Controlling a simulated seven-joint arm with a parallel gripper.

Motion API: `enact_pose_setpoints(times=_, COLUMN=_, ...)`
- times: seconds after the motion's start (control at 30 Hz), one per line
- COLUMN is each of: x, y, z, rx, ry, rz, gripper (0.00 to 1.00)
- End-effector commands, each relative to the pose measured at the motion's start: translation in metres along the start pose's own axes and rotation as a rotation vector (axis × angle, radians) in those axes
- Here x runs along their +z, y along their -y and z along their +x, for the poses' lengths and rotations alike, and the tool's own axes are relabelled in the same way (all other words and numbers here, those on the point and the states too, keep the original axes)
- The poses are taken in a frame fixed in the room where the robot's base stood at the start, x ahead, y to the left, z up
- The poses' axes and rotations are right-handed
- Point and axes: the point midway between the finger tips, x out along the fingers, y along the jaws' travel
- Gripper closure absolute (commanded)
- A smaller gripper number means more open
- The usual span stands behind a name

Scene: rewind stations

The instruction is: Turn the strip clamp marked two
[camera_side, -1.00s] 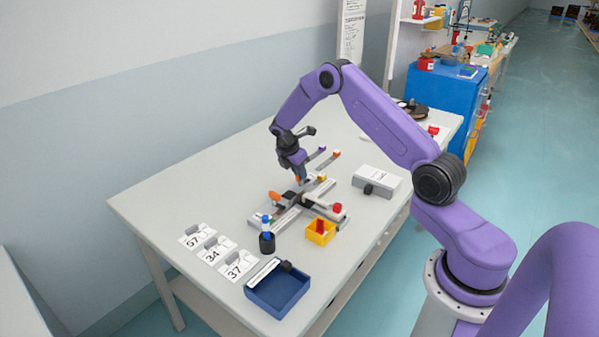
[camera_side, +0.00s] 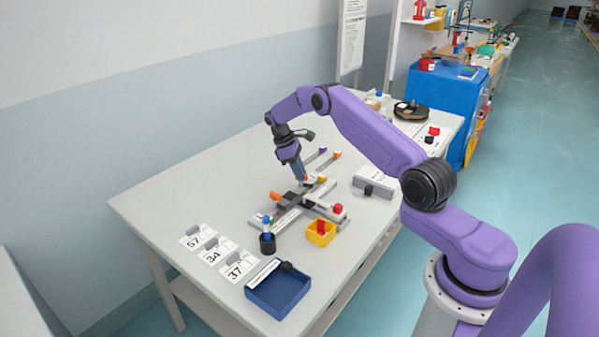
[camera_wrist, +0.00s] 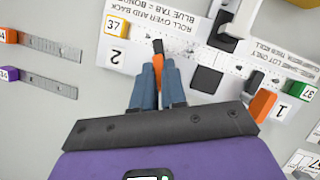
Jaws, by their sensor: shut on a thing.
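In the wrist view, the strip clamp marked 2 is a white block (camera_wrist: 116,53) with an orange lever (camera_wrist: 168,73) whose dark end (camera_wrist: 157,46) points up. My gripper (camera_wrist: 159,80) is shut on this lever, its blue fingers on either side of it, hiding part of it. In the side view my gripper (camera_side: 303,179) reaches down to the far part of the grey fixture (camera_side: 288,218). The other clamp, marked 1 (camera_wrist: 283,106), has its own orange lever (camera_wrist: 262,104), to the right and apart from my gripper; this lever also shows in the side view (camera_side: 276,196).
A yellow bin (camera_side: 321,238), a blue tray (camera_side: 265,299) and a dark holder (camera_side: 267,246) stand near the fixture. A grey box (camera_side: 374,184) lies to its right. Number cards (camera_side: 218,250) lie at left. The table's left rear is bare.

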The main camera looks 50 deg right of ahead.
Motion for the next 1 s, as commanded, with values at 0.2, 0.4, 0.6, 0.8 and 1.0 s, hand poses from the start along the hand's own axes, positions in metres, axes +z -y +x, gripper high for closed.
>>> enact_pose_setpoints(times=0.2, x=0.0010, y=-0.0020, z=0.0001, rx=-0.075, ry=0.001, rz=0.181, gripper=1.00)
enact_pose_setpoints(times=0.4, x=0.0013, y=-0.0027, z=0.0000, rx=-0.129, ry=0.001, rz=0.310, gripper=1.00)
enact_pose_setpoints(times=0.6, x=0.0019, y=-0.0032, z=-0.0001, rx=-0.165, ry=0.002, rz=0.397, gripper=1.00)
enact_pose_setpoints(times=0.8, x=0.0019, y=-0.0033, z=0.0000, rx=-0.183, ry=0.002, rz=0.440, gripper=1.00)
enact_pose_setpoints(times=1.0, x=0.0021, y=-0.0032, z=0.0001, rx=-0.188, ry=0.003, rz=0.453, gripper=1.00)
